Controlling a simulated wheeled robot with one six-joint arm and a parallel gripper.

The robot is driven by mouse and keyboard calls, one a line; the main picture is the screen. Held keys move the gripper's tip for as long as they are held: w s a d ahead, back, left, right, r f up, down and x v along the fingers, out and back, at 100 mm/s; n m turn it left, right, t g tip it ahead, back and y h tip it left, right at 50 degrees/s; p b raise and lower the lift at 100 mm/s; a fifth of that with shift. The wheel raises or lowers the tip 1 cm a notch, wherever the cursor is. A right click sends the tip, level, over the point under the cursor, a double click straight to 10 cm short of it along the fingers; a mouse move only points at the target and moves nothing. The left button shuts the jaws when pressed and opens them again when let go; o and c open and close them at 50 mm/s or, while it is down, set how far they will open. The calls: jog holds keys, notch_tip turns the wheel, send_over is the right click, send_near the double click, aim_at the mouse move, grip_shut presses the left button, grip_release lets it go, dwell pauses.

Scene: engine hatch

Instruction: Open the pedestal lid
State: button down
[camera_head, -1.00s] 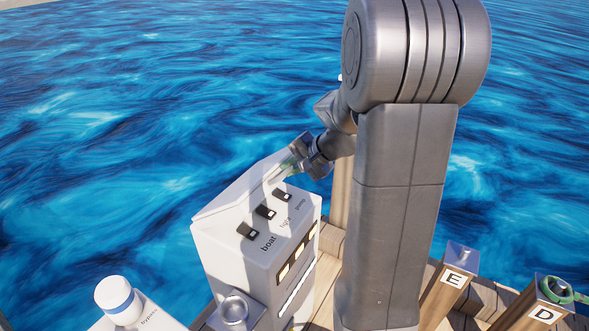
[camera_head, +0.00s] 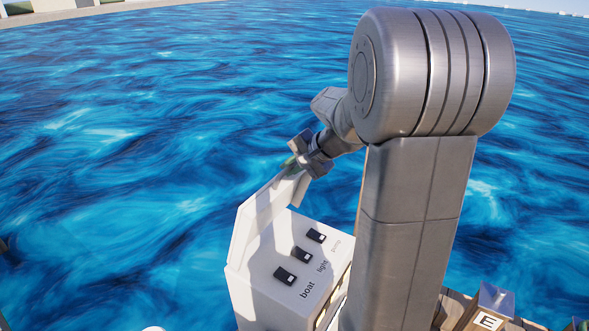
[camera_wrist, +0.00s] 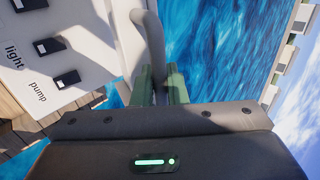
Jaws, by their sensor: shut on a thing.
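The white pedestal (camera_head: 255,290) stands at the lower centre of the head view, with a sloped top holding three black switches labelled boat, light and pump. Its white lid (camera_head: 257,222) is raised and tilted up along the left side of the top. My gripper (camera_head: 290,165) is at the lid's upper end. In the wrist view, the green fingers of my gripper (camera_wrist: 161,80) are shut on a light grey handle (camera_wrist: 152,45). The pump switch (camera_wrist: 68,79) and the light switch (camera_wrist: 49,46) show at the left there. The lid's hinge is not clearly visible.
Blue water (camera_head: 110,170) surrounds the pedestal. My arm blocks the view to its right. A post marked E (camera_head: 488,321) stands at the lower right on wooden planks.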

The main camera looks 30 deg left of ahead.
dwell(0.3)
jog(key=c, duration=1.6)
grip_release()
jog(key=shift+a, duration=0.1)
jog(key=shift+o, duration=0.2)
jog(key=b+v, duration=0.2)
jog(key=v, duration=1.1)
jog(key=shift+d+r, duration=0.3)
jog(key=shift+d, duration=0.05)
jog(key=shift+s, duration=0.1)
jog(key=p+x, duration=0.2)
jog(key=x, duration=1.2)
jog(key=shift+d, duration=0.15)
